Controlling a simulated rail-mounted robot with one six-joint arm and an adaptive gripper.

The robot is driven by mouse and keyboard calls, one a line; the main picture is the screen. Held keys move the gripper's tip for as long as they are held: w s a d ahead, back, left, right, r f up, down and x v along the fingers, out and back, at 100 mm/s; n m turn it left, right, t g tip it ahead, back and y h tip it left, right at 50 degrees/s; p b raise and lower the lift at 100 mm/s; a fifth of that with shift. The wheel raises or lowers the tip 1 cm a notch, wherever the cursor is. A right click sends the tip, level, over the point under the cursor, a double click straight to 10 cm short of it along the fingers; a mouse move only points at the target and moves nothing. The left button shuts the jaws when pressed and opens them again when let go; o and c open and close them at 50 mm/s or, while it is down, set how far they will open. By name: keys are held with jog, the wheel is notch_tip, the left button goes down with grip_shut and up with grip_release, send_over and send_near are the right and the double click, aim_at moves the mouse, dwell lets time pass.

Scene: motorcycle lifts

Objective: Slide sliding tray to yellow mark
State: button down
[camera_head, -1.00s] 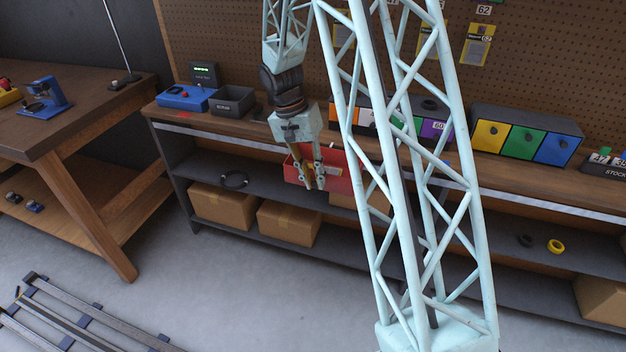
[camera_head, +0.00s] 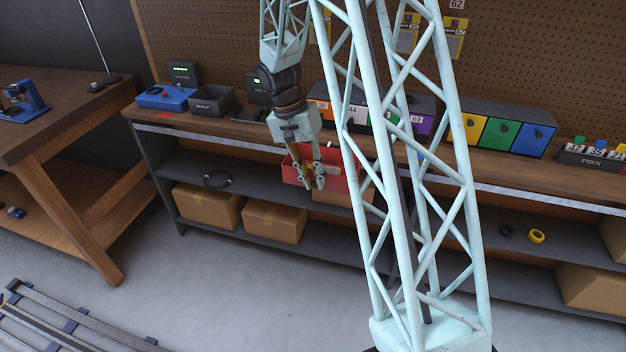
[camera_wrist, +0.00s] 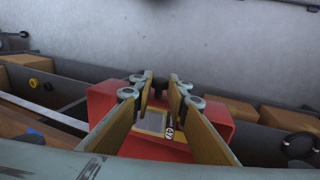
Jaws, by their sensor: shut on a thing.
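The sliding tray is a red bin (camera_head: 343,172) at the front edge of the workbench, by the pale rail strip (camera_head: 225,143). My gripper (camera_head: 311,183) is at the tray's front and shut on it; the exact contact point is hard to make out. In the wrist view the fingers (camera_wrist: 160,84) reach over the red tray (camera_wrist: 215,122), with a dark knob-like part between their tips and a small label below. A red mark (camera_head: 164,115) lies on the bench top at the left, and a small blue mark (camera_wrist: 35,132) shows in the wrist view. I cannot make out a yellow mark.
A blue box (camera_head: 165,97) and the scrap bin (camera_head: 212,101) stand on the bench to the left. Coloured bins (camera_head: 505,130) and a stock rack (camera_head: 592,155) stand to the right. Cardboard boxes (camera_head: 273,222) sit on the shelf below. My lattice column hides part of the bench.

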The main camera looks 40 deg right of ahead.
jog(key=c, duration=2.5)
grip_release()
jog(key=shift+r, duration=0.1)
jog(key=v, duration=1.2)
